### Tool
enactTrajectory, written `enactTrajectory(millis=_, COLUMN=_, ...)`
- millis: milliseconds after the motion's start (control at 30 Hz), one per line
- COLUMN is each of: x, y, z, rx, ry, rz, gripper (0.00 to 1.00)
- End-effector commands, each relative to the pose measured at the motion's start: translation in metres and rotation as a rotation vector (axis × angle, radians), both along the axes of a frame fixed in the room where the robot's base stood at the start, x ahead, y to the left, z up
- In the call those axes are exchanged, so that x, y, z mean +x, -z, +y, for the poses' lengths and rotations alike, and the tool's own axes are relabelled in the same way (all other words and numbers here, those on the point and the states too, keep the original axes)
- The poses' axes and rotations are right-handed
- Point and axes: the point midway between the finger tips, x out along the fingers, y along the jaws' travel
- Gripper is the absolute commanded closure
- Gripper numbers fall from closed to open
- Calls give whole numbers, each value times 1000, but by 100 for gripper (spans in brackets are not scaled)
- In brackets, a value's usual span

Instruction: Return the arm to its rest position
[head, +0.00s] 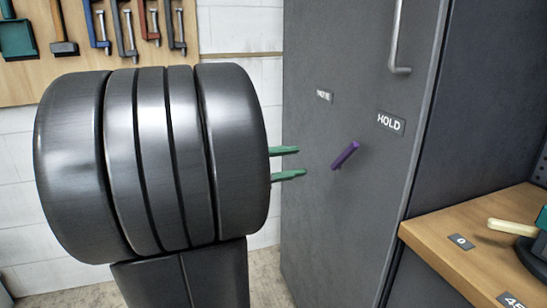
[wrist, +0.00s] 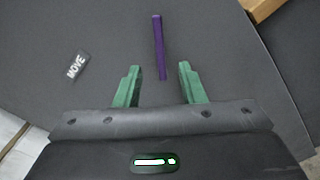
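My gripper (head: 290,164) is in front of the dark grey cabinet door (head: 335,215), with its two green fingers pointing at it. In the wrist view my gripper (wrist: 158,86) is open, with a clear gap between the fingers. A purple lever (head: 345,155) sticks out from the door, just right of the fingertips in the head view. In the wrist view the purple lever (wrist: 158,45) lies ahead of the gap, and nothing is held. My dark rounded arm link covers much of the left of the head view.
A HOLD label (head: 391,122) is right of the lever, and a MOVE label (wrist: 77,65) shows in the wrist view. A vertical metal handle (head: 397,40) is above. A wooden bench (head: 440,235) stands at right, a tool board (head: 90,55) at left.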

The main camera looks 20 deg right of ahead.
Motion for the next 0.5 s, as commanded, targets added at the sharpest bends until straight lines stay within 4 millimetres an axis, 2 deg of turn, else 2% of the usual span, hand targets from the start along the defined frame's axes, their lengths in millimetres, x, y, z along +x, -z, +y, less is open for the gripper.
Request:
enactTrajectory(millis=267, x=0, y=1, z=-9, rx=1, ry=4, rz=-1, gripper=64)
enactTrajectory(millis=500, x=2, y=1, z=-36, rx=0, ry=5, rz=-1, gripper=64)
